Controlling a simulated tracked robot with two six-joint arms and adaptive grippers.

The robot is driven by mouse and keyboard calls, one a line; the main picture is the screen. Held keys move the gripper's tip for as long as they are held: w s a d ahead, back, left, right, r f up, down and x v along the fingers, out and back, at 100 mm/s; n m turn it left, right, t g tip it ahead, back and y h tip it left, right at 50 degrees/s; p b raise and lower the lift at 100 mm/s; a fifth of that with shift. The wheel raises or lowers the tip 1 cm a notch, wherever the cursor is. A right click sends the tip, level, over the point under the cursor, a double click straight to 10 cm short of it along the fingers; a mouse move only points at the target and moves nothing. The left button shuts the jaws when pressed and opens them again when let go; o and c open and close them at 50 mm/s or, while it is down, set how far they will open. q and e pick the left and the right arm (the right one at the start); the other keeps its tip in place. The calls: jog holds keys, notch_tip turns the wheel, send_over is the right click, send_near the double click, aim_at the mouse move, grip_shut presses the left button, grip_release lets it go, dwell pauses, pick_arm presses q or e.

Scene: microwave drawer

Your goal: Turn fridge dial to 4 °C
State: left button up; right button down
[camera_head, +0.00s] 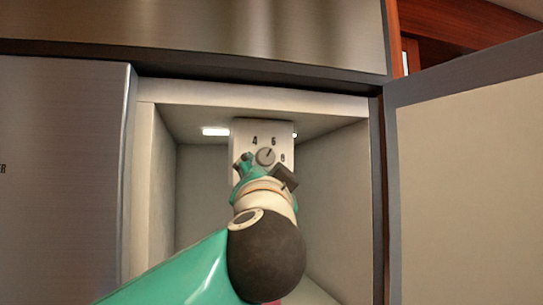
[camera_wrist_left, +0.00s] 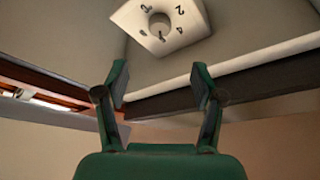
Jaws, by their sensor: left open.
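The fridge dial (camera_head: 266,156) is a round grey knob on a white panel (camera_head: 240,132) at the top back of the open compartment. The panel's 4, 6 and 8 are readable in the head view; the exact dial setting is too small to tell. The wrist view shows the dial (camera_wrist_left: 158,24) and panel (camera_wrist_left: 132,17) turned over at the top. My left gripper (camera_head: 264,172) appears just below and in front of the dial, partly covering the panel. In the wrist view its two green fingers (camera_wrist_left: 161,84) are apart with nothing between them. My right gripper is not visible.
The fridge compartment is empty around my arm, with a side wall (camera_head: 335,180) at right and a ceiling with a lit lamp (camera_head: 215,131). The open door (camera_head: 470,180) stands at right. A closed steel front (camera_head: 60,180) is at left.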

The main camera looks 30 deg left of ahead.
aim_at(267, 158)
pick_arm(q)
jog(key=p+x, duration=0.4)
jog(key=x, duration=0.8)
jog(key=shift+r, duration=0.1)
jog(key=shift+p+x, duration=0.3)
jog(key=shift+x, duration=0.45)
jog(key=c, duration=1)
jog(key=shift+w+d, duration=0.1)
jog(key=shift+d, duration=0.35)
jog(key=shift+c, duration=0.7)
jog(key=shift+a, duration=0.35)
